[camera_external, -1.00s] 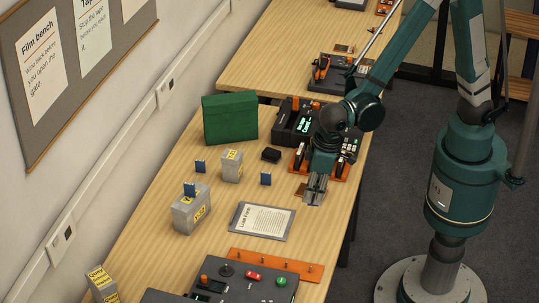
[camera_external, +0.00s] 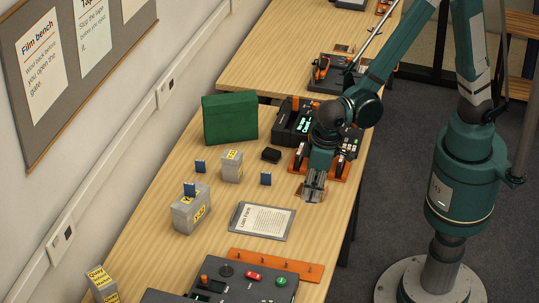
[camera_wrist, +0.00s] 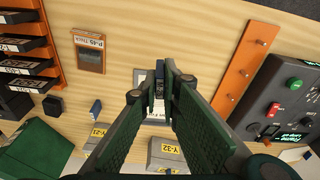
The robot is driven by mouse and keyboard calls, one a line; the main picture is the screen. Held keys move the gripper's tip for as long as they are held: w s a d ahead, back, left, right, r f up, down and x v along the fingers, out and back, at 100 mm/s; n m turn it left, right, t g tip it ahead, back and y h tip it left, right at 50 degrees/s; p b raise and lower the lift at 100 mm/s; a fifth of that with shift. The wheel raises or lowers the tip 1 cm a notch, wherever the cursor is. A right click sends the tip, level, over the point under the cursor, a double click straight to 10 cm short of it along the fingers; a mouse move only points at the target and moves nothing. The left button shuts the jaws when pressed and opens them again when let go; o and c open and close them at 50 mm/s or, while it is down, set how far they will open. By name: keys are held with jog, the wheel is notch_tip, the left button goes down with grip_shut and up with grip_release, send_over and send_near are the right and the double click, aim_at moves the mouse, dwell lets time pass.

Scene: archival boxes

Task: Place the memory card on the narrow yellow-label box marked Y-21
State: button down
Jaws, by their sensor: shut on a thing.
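My gripper (camera_wrist: 162,84) is shut on a small dark blue piece (camera_wrist: 159,68), seemingly the memory card, between its fingertips in the wrist view. In the external view my gripper (camera_external: 312,196) is low over the right side of the table; the held piece is not clear there. The narrow grey box with the yellow Y-21 label (camera_wrist: 97,133) shows at lower left in the wrist view. It seems to be the smaller box (camera_external: 232,168) left of my gripper in the external view, apart from it. The wider grey box marked Y-32 (camera_wrist: 166,152) also stands apart (camera_external: 191,212).
Blue upright pieces stand by the boxes (camera_external: 265,178) (camera_external: 200,166), and another is at the wider box (camera_external: 190,189). A green box (camera_external: 230,119) stands behind. The loan form (camera_external: 262,221), orange hook strip (camera_external: 276,264) and control panel (camera_external: 235,288) lie in front.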

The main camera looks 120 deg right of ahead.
jog(key=w+d+r+p, duration=0.3)
jog(key=w+d, duration=0.1)
jog(key=d, duration=0.4)
jog(key=w+d+r+p, duration=0.3)
jog(key=w+d, duration=0.1)
jog(key=d, duration=0.4)
notch_tip(320, 180, up, 5)
jog(key=m+p, duration=0.1)
jog(key=p, duration=0.4)
send_over(230, 154)
jog(key=shift+s+a+f, duration=0.2)
jog(key=shift+f, duration=0.1)
jog(key=shift+f+p, duration=0.35)
jog(key=shift+f, duration=2.7)
jog(key=shift+f, duration=0.15)
jog(key=shift+f, duration=1.75)
jog(key=shift+f, duration=0.15)
